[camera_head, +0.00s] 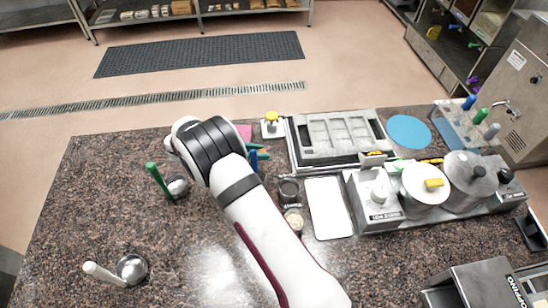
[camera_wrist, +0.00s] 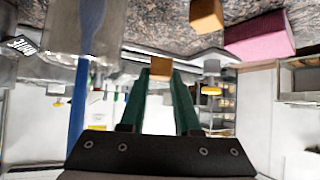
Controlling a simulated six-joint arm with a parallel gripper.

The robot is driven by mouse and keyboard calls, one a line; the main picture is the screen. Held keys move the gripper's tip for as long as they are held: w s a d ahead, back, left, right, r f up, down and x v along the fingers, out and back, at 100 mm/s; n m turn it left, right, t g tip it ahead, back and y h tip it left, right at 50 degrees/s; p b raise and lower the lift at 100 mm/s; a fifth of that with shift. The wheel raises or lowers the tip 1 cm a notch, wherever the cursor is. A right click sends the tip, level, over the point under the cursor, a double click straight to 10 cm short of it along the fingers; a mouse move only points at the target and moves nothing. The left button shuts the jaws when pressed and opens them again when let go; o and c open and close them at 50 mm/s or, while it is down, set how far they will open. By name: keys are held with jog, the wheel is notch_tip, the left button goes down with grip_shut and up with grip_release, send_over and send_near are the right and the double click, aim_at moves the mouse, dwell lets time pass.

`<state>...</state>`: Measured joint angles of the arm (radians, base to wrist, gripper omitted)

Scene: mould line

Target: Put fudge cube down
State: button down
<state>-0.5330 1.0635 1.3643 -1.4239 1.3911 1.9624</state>
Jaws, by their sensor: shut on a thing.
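The fudge cube (camera_wrist: 160,67), small and tan-brown, sits between the fingertips of my gripper (camera_wrist: 160,75) in the wrist view. The two dark green fingers are shut on it from both sides. In the head view my gripper (camera_head: 260,150) shows only as teal fingers past the end of my arm, near the back edge of the counter; the held cube cannot be made out there. A second cube of similar orange-brown colour (camera_wrist: 207,15) shows apart from the gripper at the top of the wrist view. I cannot tell how high the held cube is above any surface.
A pink block (camera_head: 244,131) also shows in the wrist view (camera_wrist: 258,35). A blue handle (camera_wrist: 85,85) stands close by. A metal mould tray (camera_head: 345,160), a white tray (camera_head: 328,208) and a blue disc (camera_head: 408,131) lie right.

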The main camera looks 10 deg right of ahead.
jog(key=shift+f, duration=2.35)
jog(key=shift+f, duration=0.15)
jog(key=c, duration=0.9)
grip_release()
jog(key=shift+a+r, duration=0.1)
jog(key=shift+r, duration=0.2)
jog(key=v, duration=1.1)
jog(key=shift+s+a+r, duration=0.1)
jog(key=shift+a+r, duration=0.1)
jog(key=shift+a, duration=0.1)
